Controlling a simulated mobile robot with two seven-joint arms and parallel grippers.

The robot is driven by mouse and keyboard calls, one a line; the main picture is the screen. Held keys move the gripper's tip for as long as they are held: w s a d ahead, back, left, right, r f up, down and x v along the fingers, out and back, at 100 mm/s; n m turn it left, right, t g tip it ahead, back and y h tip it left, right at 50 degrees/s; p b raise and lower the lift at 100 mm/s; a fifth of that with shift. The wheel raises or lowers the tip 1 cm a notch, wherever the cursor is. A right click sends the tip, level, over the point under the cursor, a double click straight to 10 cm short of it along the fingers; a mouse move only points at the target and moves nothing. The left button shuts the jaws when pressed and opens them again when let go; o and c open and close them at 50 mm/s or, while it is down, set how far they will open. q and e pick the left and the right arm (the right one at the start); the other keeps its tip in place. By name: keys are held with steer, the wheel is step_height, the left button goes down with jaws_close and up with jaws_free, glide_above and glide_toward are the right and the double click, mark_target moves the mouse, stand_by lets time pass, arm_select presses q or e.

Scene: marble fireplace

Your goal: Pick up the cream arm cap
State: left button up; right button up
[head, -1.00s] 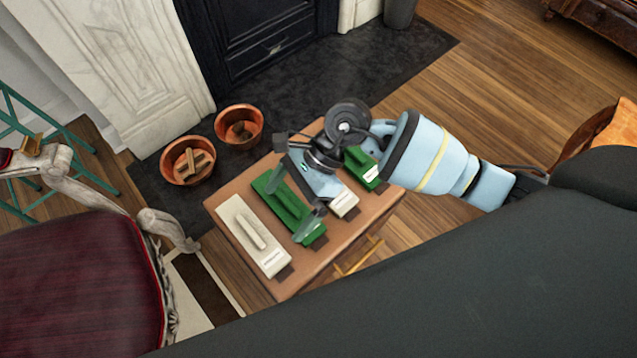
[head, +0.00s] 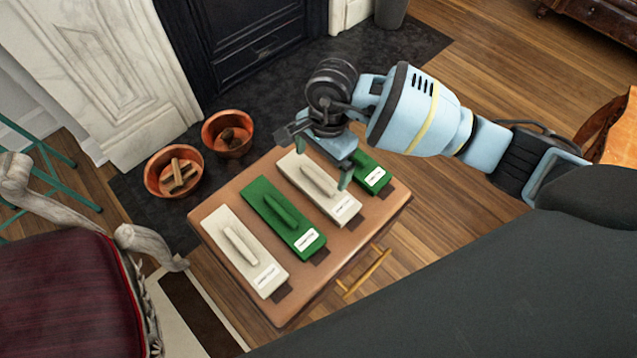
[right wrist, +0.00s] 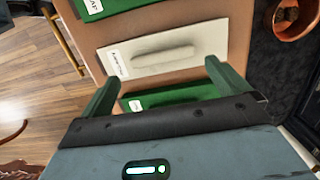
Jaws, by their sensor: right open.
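Two cream blocks, each with a raised handle-like ridge and a white label, lie on the small wooden table. The left cream block (head: 232,262) is at the table's left. The right cream block (head: 318,190) lies between two green blocks. The labels are too small to read surely, so I cannot tell which is the arm cap. My right gripper (head: 320,155) is open and empty above the far part of the right cream block. In the right wrist view this cream block (right wrist: 190,62) lies beyond the open fingertips (right wrist: 162,70). My left gripper is out of view.
A green block (head: 283,215) lies left of the right cream block and another green block (head: 372,174) lies right of it, close by. The table (head: 212,199) has little bare top. Two copper pots (head: 160,188) (head: 212,140) and a red chair (head: 70,270) stand to the left.

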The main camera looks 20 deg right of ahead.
mark_target(318, 178)
steer(key=shift+a+f, duration=0.1)
steer(key=shift+f, duration=0.15)
steer(key=f, duration=0.1)
steer(key=f+b, duration=0.1)
steer(key=f, duration=0.1)
steer(key=f+b, duration=0.1)
steer(key=shift+a+f, duration=0.3)
steer(key=shift+r, duration=0.1)
steer(key=c, duration=0.7)
